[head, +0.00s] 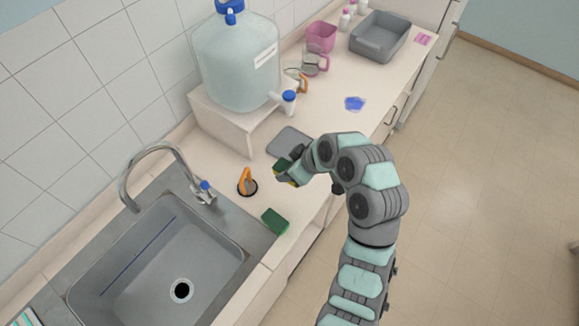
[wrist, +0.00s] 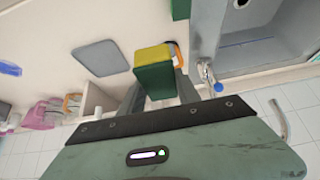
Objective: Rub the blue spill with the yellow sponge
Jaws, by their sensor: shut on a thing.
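My gripper (head: 290,174) is above the counter, between the grey flat pad and the sink. It is shut on the yellow sponge (wrist: 153,58), which has a yellow side and a dark green side; in the head view the sponge (head: 283,164) is partly hidden by the fingers. The blue spill (head: 354,104) is a small patch on the counter, to the right of and farther back than my gripper. It also shows at the left edge of the wrist view (wrist: 9,68). The sponge is well apart from the spill.
A green sponge (head: 274,221) lies by the sink (head: 240,262). An orange-handled tool (head: 247,182) stands near it. A grey pad (head: 290,142) lies beside the large water jug (head: 236,60) on its stand. A pink container (head: 320,37) and grey tub (head: 380,38) stand at the back. Counter around the spill is clear.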

